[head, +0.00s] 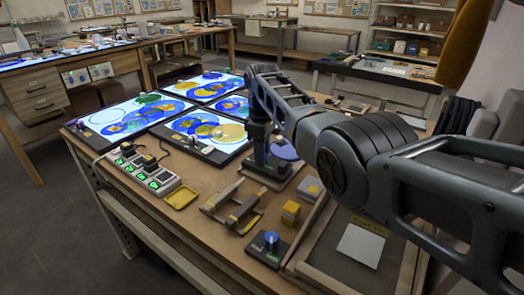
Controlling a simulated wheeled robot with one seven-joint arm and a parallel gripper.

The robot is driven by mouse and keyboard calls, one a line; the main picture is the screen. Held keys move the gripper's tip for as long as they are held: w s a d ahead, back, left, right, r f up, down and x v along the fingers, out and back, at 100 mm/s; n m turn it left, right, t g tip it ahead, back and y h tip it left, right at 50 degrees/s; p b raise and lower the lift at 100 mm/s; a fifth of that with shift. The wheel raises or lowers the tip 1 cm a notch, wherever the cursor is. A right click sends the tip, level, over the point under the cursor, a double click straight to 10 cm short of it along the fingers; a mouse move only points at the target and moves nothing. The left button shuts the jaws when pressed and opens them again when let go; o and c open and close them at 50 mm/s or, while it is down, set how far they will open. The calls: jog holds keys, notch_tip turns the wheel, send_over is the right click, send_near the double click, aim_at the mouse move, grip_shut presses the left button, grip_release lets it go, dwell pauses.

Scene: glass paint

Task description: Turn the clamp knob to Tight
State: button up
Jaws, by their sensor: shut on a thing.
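A dark clamp stand (275,173) with a blue upright is on the workbench, right of the painted glass panels. A blue disc (284,149) sticks out at its right side. My gripper (259,140) points down onto the top of this stand and is shut on what appears to be its knob. The fingers and my wrist hide the knob, so its pointer and the Tight mark cannot be read. A second, blue knob (271,238) stands on a dark base near the front of the bench, apart from my gripper.
Lit panels with painted glass (205,128) lie left of my gripper. A power strip (145,170), a yellow tray (181,197), a wooden rack (232,203) and yellow blocks (291,211) lie in front. A shallow tray (340,272) is at right. My arm covers the right side.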

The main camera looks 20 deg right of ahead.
jog(key=shift+n, duration=0.3)
dwell(0.4)
jog(key=o, duration=1.1)
jog(key=shift+c, duration=0.2)
jog(key=shift+r, duration=3.9)
